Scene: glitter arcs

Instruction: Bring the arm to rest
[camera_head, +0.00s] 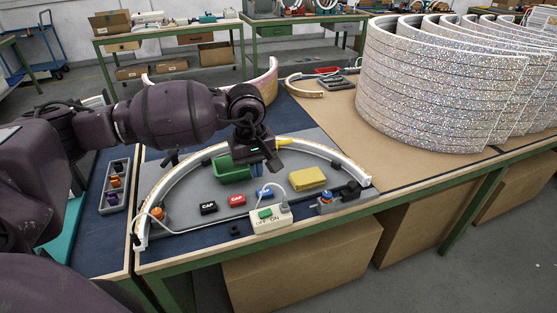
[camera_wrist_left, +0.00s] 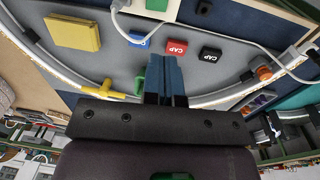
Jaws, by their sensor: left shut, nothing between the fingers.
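My left arm reaches in from the left of the head view. Its gripper (camera_head: 264,166) hangs over the grey work board, above the area enclosed by a white glittery arc (camera_head: 183,185). In the left wrist view the blue fingers of this gripper (camera_wrist_left: 166,80) are together, with nothing between them. A green bin (camera_head: 233,172) is just left of the gripper in the head view. Black (camera_head: 208,208), red (camera_head: 237,200) and blue (camera_head: 265,193) caps lie below it on the board. My right gripper is in neither view.
A yellow block (camera_head: 308,177) and a switch box (camera_head: 270,218) with a cable are near the board's front. A tray of small parts (camera_head: 115,186) is at left. Large glitter arcs (camera_head: 440,90) stand on the bench at right.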

